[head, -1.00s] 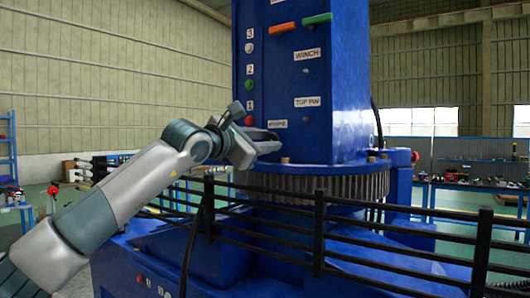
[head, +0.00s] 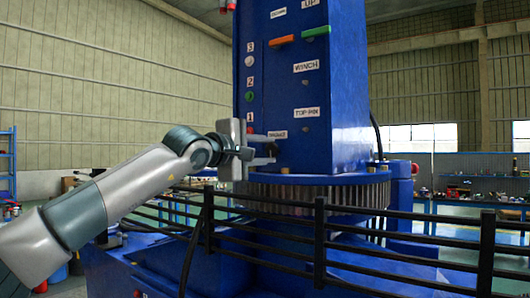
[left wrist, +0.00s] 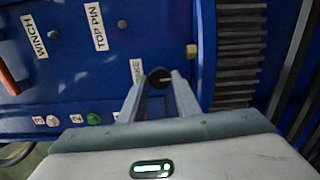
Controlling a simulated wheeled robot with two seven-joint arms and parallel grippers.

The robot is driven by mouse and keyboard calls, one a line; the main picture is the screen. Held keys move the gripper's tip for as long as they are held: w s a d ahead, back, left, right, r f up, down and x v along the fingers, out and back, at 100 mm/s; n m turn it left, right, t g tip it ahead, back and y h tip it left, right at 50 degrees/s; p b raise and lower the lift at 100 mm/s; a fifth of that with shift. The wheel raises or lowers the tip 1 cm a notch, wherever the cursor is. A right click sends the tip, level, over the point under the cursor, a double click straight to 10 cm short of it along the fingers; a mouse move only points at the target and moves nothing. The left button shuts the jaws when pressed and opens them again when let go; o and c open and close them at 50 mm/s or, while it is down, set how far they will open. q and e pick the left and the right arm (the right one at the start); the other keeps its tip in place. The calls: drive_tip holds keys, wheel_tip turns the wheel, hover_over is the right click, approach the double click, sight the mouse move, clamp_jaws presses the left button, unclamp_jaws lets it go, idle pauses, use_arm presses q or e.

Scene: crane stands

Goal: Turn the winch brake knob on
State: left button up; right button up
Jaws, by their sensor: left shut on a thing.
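The winch brake knob (left wrist: 159,77) is a small dark round knob on the blue crane column (head: 345,100), under a white label (head: 277,135) that is partly legible as a brake label. My left gripper (head: 270,148) reaches the column face from the left, and its fingers are shut on the knob. In the left wrist view the two fingers (left wrist: 160,85) stand on either side of the knob. In the head view the gripper covers part of the knob. My right gripper is not in view.
Above are a grey top pin knob (head: 305,126), a winch knob (head: 305,83), and orange (head: 282,40) and green (head: 316,32) levers. Numbered buttons (head: 249,97) line the column's left side. A black railing (head: 340,229) and a toothed ring (head: 330,192) lie below.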

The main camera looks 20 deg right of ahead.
use_arm(q)
drive_tip(key=shift+m, duration=0.4)
drive_tip(key=o, duration=1)
drive_tip(key=shift+o, duration=0.2)
